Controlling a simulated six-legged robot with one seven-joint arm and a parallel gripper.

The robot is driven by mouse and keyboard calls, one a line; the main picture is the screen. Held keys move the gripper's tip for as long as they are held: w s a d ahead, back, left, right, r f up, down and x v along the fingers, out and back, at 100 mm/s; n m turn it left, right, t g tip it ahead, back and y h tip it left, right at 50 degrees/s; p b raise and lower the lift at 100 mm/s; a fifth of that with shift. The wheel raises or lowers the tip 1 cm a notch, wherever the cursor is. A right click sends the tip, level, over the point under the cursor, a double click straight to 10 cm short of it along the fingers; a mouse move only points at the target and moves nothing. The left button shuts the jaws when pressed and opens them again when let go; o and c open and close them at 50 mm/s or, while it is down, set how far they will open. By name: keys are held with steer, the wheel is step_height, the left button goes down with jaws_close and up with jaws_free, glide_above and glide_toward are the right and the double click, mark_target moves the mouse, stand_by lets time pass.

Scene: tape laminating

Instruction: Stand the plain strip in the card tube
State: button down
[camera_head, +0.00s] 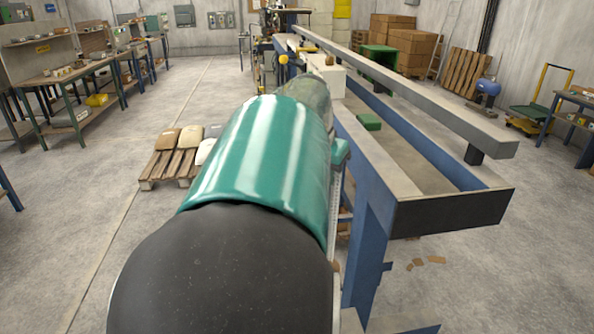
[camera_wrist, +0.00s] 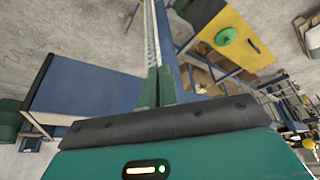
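My gripper (camera_wrist: 157,73) shows in the wrist view as two green fingers beyond a dark bar. The fingers stand close together, with no clear gap, and I see nothing surely held between them. A pale ribbed length runs upward past their tips; I cannot tell whether it is near them or part of the bench behind. In the head view my large green and black arm fills the middle and hides what lies behind it. I cannot make out the plain strip or the card tube in either view.
A long blue-framed bench (camera_head: 408,213) with a raised grey rail (camera_head: 425,95) stands right of my arm. A small green block (camera_head: 369,122) lies on it. A pallet with sacks (camera_head: 172,163) is at left. Tables (camera_head: 75,78) line the left; the floor (camera_head: 65,225) there is clear.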

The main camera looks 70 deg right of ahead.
stand_by(0.3)
step_height(320, 180, down, 14)
stand_by(3.3)
steer(key=c, duration=1.6)
jaws_free()
steer(key=shift+r, duration=0.15)
steer(key=v, duration=1.3)
steer(key=shift+a+r, duration=0.2)
steer(key=shift+r, duration=0.05)
steer(key=shift+w, duration=0.15)
